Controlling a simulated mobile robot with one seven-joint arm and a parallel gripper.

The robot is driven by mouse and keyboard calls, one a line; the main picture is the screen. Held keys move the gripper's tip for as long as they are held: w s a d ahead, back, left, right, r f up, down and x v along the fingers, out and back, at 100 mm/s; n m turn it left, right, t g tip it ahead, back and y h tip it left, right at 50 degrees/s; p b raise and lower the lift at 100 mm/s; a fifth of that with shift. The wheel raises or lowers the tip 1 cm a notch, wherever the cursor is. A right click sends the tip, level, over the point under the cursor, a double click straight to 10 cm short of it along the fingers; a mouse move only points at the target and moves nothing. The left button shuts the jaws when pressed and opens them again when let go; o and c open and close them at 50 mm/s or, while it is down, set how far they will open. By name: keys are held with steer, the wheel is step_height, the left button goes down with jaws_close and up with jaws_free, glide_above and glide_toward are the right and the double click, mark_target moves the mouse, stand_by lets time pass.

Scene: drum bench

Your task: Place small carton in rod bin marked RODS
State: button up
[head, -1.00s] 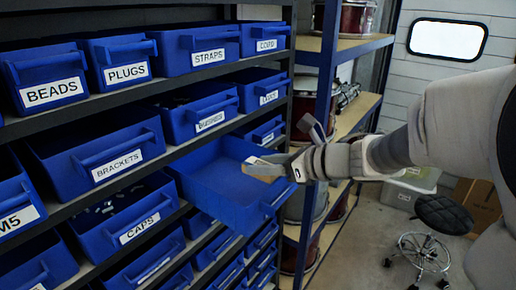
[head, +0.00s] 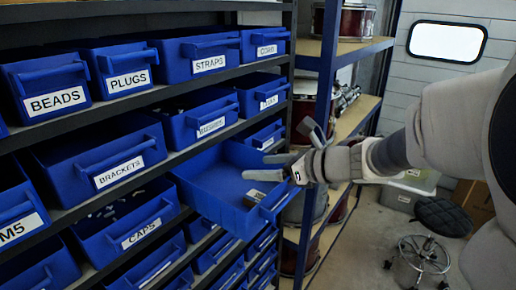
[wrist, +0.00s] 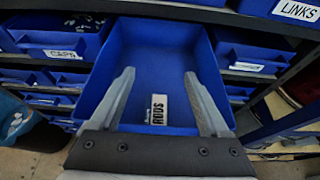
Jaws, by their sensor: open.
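The small carton (head: 255,196) lies inside the pulled-out blue bin (head: 211,193), near its front wall. In the wrist view the carton (wrist: 158,108) shows a pale face with dark lettering that looks like RODS, near the front wall of the bin (wrist: 107,55). My gripper (head: 262,167) is open above the front part of the bin, apart from the carton. In the wrist view its fingers (wrist: 159,74) stand wide on either side with nothing between the tips. The bin's own front label is not readable here.
Shelves of labelled blue bins stand at left, including BRACKETS (head: 95,168), CAPS (head: 125,220) and STRAPS (head: 205,55). A rack with drums (head: 343,22) stands behind my arm. A black stool (head: 443,217) is on the floor at right.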

steer(key=b+v, duration=0.3)
steer(key=v, duration=0.9)
steer(key=w+d+r+m+t+h, duration=0.5)
steer(key=d+r+m+t+h, duration=0.15)
steer(key=m, duration=0.85)
steer(key=s+d+f+m+h, duration=0.2)
steer(key=s+d+m+h, duration=0.3)
steer(key=m, duration=0.9)
steer(key=s+a+f+m+g, duration=0.4)
steer(key=s+f+m, duration=0.2)
steer(key=s+m, duration=0.2)
steer(key=s+a+f+m+g, duration=0.5)
steer(key=s+f+m, duration=0.2)
steer(key=m, duration=0.2)
steer(key=shift+s+a+y, duration=0.15)
steer(key=shift+s+y, duration=0.2)
